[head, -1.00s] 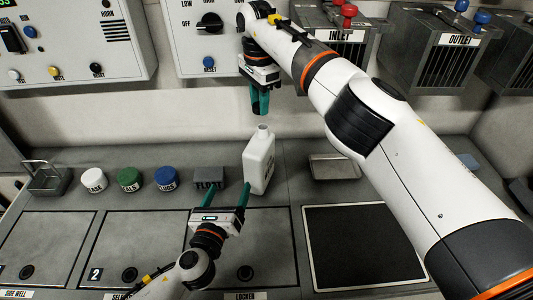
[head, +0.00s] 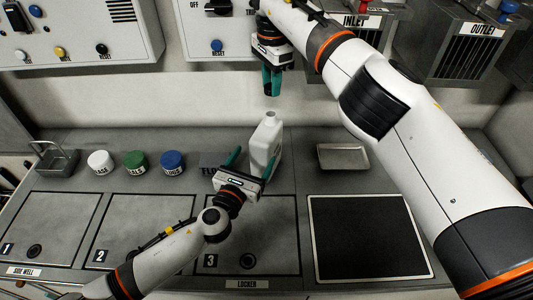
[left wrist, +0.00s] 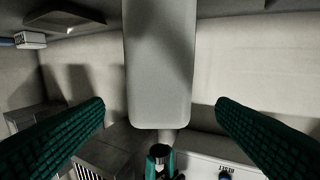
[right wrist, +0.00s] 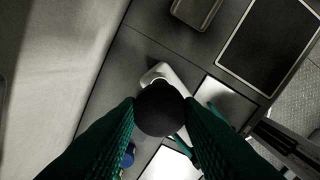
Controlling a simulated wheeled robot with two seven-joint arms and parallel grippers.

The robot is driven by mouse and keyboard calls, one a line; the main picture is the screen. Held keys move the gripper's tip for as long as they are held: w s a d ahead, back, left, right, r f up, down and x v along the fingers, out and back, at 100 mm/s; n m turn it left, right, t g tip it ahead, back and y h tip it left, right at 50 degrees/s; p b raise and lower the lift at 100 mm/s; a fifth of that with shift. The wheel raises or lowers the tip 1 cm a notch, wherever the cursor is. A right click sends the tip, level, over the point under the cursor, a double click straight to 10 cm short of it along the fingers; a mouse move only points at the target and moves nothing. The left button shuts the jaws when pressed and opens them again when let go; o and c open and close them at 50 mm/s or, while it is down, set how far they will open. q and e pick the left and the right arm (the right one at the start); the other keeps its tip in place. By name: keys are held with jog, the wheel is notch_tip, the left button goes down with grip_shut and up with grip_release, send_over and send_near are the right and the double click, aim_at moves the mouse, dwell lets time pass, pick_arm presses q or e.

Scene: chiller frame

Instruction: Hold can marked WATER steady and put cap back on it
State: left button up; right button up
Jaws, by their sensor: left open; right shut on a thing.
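The can (head: 264,147) is a pale, flat-sided bottle standing upright on the counter, its narrow open neck (head: 271,117) uncapped. No WATER lettering shows on the sides I see. My left gripper (head: 252,162) is open, with its green fingers to either side of the can; in the left wrist view the can (left wrist: 160,70) is between the fingers with gaps on both sides. My right gripper (head: 271,93) points down above the neck, apart from it. In the right wrist view it is shut on a dark round cap (right wrist: 160,108), which partly covers the can (right wrist: 185,75).
White (head: 100,162), green (head: 136,162) and blue (head: 172,162) round containers stand left of the can, with a grey block (head: 210,162) close by. A shallow tray (head: 343,157) lies right. A dark panel (head: 367,235) is clear. Control boxes hang on the wall behind.

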aim_at(264, 140)
pick_arm(q)
jog(key=x, duration=0.8)
jog(key=shift+s, duration=0.1)
jog(key=c, duration=1.5)
pick_arm(e)
jog(key=shift+f, duration=2.5)
jog(key=shift+f, duration=0.1)
jog(key=shift+a+f, duration=0.1)
jog(key=shift+f, duration=0.7)
jog(key=shift+f, duration=0.55)
